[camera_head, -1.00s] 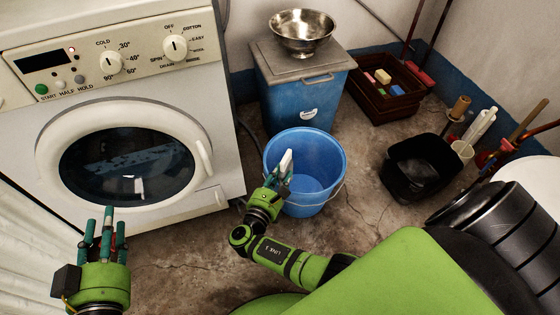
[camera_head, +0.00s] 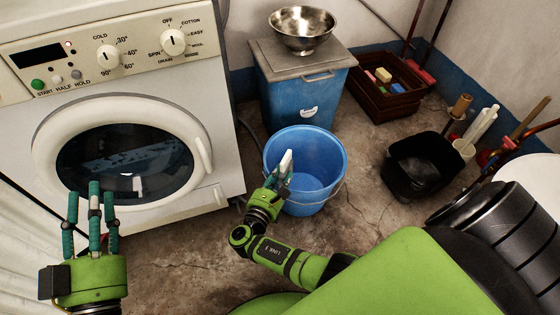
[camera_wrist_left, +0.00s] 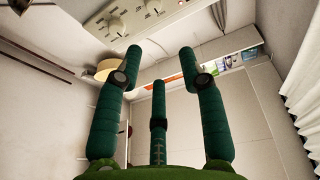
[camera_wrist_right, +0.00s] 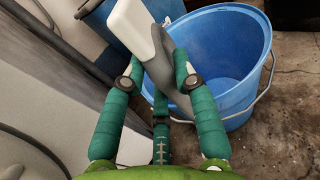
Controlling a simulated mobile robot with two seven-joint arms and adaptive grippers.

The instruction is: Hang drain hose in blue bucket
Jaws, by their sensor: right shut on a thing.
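The blue bucket (camera_head: 328,194) stands upright on the floor right of the washing machine, with its wire handle hanging down outside. My right gripper (camera_head: 279,178) is shut on a white and grey piece (camera_head: 286,163), which looks like the end of the drain hose. In the right wrist view, this piece (camera_wrist_right: 132,22) sits between the fingers (camera_wrist_right: 157,78) and overlaps the bucket's left rim; I cannot tell whether it touches. A dark hose (camera_head: 247,128) runs beside the machine; its link to the held piece is hidden. My left gripper (camera_head: 90,200) is open and empty before the washing machine.
The washing machine (camera_head: 215,150) stands at the left. A blue cabinet (camera_head: 285,105) with a steel bowl (camera_head: 303,30) is behind the bucket. A brown crate (camera_head: 385,105), a black bin (camera_head: 400,182) and several bottles and tools stand right. Floor between bucket and black bin is clear.

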